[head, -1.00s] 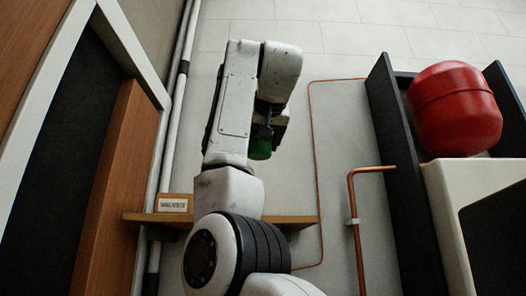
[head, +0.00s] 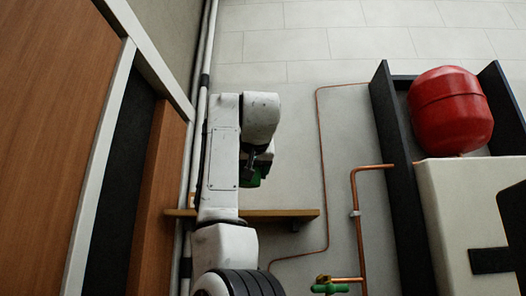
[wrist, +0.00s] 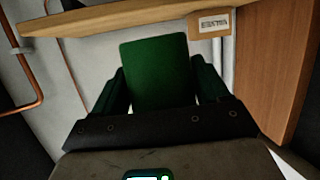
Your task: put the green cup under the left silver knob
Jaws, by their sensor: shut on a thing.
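The green cup (wrist: 155,70) stands out in the middle of the wrist view, between the two fingers of my gripper (wrist: 158,78), which is shut on it. In the head view a small part of the green cup (head: 252,180) shows beneath my wrist; the rest is hidden by my arm. The cup is near the wooden shelf, and I cannot tell the gap between them. No silver knob can be made out in either view.
A wooden shelf (head: 280,213) is on the wall behind my arm. A small label block (wrist: 211,23) sits by it. Copper pipes (head: 357,220) with a green-handled valve (head: 330,288) and a red tank (head: 450,110) are right. A wooden panel (head: 50,120) fills the left.

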